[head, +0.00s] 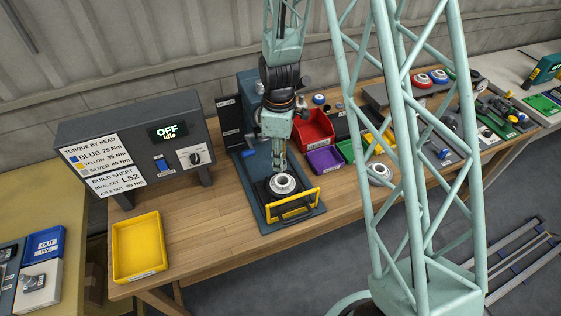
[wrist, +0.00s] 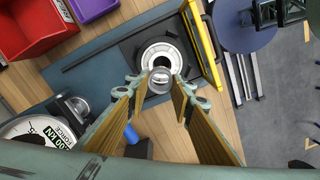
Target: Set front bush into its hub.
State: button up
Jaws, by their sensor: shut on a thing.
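The hub (head: 283,184) is a pale round ring with a dark centre, lying on the press bed behind a yellow guard frame (head: 293,204). It also shows in the wrist view (wrist: 153,47), just beyond my fingertips. My gripper (head: 279,165) points down above the hub. In the wrist view its fingers (wrist: 161,84) are shut on a small silvery bush (wrist: 160,79). The bush overlaps the near edge of the hub in that view; I cannot tell whether they touch. In the head view the bush is too small to make out.
The blue press (head: 250,100) stands close behind my gripper, its round gauge (wrist: 38,132) near my fingers. A control box (head: 135,145) reads OFF, idle. A yellow tray (head: 139,246) is at the left, red (head: 314,130) and purple (head: 325,160) bins at the right.

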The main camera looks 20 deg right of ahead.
jog(key=shift+s+d+f+n, duration=0.3)
jog(key=shift+f+n, duration=0.2)
jog(key=shift+n, duration=0.1)
jog(key=shift+f, duration=0.15)
jog(key=shift+f+b, duration=0.8)
jog(key=shift+f, duration=1.3)
jog(key=shift+f+b, duration=0.9)
jog(key=shift+b, duration=0.3)
dwell(1.1)
jog(key=o, duration=1)
jog(key=shift+r, duration=0.15)
